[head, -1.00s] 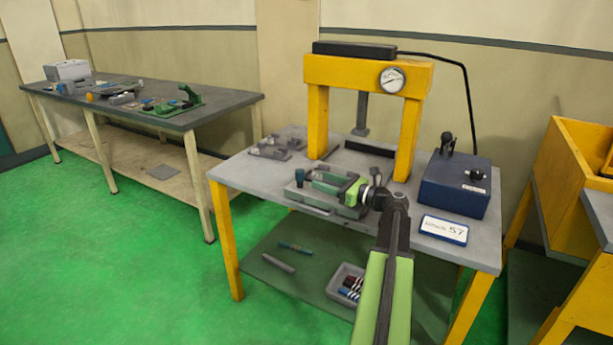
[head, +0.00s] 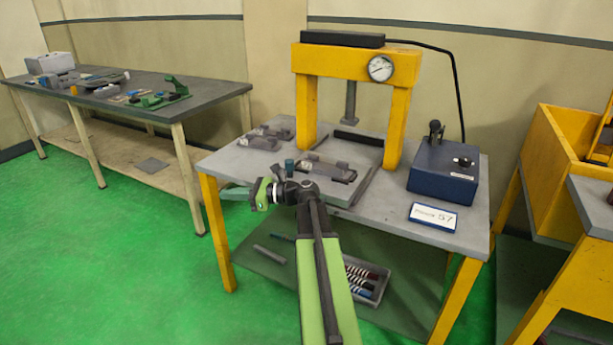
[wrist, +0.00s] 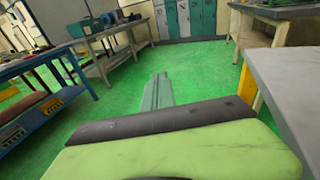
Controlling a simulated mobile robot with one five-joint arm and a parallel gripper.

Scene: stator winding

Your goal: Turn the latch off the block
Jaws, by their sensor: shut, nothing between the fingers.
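A grey block (head: 328,172) with a dark bar along its top lies on a flat plate on the press table, in the head view. The bar may be the latch, but I cannot tell if it is turned. A small blue knob (head: 289,164) stands by the block's left end. My gripper (head: 232,193) is left of the block, past the table's left front edge and apart from it. Its fingers are together and empty. The wrist view shows the closed fingers (wrist: 158,94) over green floor, with no block in sight. My wrist covers part of the plate's near left side.
A yellow press (head: 355,58) with a dial stands behind the block. A blue box (head: 443,180) and a sign (head: 434,217) are to its right. Small grey parts (head: 266,136) lie at the table's back left. Green floor is open on the left.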

